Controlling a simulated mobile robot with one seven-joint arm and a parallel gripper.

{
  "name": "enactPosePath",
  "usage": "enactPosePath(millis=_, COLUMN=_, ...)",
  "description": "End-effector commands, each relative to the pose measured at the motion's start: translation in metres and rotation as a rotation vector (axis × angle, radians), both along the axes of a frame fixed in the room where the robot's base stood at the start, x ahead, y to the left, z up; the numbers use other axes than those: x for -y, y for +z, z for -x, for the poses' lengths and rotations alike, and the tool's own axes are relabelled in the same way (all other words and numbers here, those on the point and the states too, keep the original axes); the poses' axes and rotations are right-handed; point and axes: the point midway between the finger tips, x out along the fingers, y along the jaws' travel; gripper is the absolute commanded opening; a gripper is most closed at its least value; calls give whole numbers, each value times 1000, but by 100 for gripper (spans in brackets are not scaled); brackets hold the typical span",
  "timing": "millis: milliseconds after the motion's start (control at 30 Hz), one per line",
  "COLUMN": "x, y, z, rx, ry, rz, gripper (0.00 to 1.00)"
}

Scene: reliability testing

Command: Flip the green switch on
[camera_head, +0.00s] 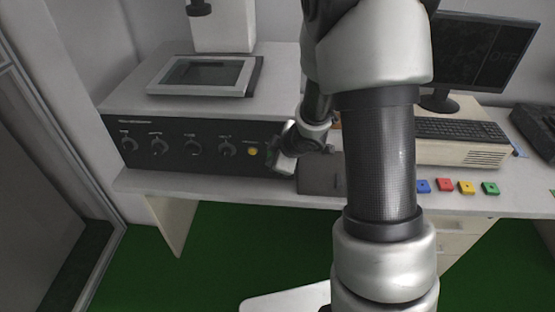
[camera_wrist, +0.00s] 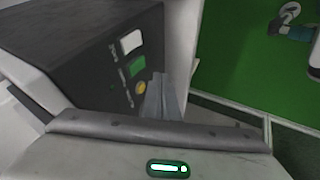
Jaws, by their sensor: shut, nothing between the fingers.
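The green switch (camera_wrist: 137,66) shows in the wrist view on a dark panel, between a white switch (camera_wrist: 131,41) and a round yellow button (camera_wrist: 140,87). I cannot tell which way the green switch is tipped. My gripper (camera_wrist: 157,85) is shut and empty. In the picture, its fingertips are just below and right of the green switch, close to the yellow button; contact cannot be made out. In the head view my gripper (camera_head: 283,164) is in front of the machine's right end, right of the yellow button (camera_head: 252,151), and the green switch is hidden there.
The machine's black front (camera_head: 175,145) carries several knobs and stands on a white desk (camera_head: 230,187). Blue, red, yellow and green blocks (camera_head: 490,188) lie on the desk at right, near a keyboard (camera_head: 460,131) and monitor (camera_head: 480,50). The green floor (camera_head: 220,240) in front is mostly clear.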

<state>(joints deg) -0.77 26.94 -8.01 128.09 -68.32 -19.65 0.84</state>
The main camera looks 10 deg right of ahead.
Motion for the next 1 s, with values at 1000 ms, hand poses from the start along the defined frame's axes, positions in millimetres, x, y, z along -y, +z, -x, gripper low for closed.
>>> enactPosePath(millis=1000, x=22, y=81, z=56, rx=-2, ry=-4, rz=-2, gripper=0)
